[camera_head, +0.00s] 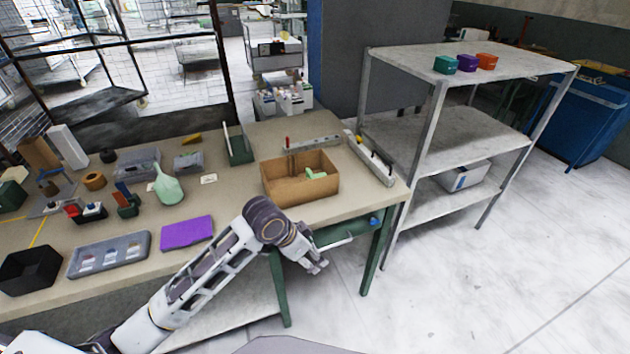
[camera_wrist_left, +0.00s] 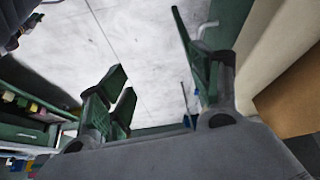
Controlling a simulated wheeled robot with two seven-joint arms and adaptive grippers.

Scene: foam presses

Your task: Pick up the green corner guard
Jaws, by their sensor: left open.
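A small light green piece (camera_head: 316,175), which looks like the corner guard, lies inside the open cardboard box (camera_head: 285,193) on the table. The box stands near the table's front right edge. My left gripper (camera_head: 319,266) is beyond the table's front edge, below and in front of the box, apart from it. The left wrist view shows the gripper (camera_wrist_left: 158,85) with its fingers spread and nothing between them. A brown surface at that view's right edge looks like the box (camera_wrist_left: 292,95). The corner guard does not show there.
The table (camera_head: 225,190) carries a purple slab (camera_head: 187,232), a grey tray (camera_head: 109,254), a black bin (camera_head: 30,270) and a green bottle-shaped piece (camera_head: 167,185). A metal rack (camera_head: 460,60) stands right of the table. The floor in front of it is clear.

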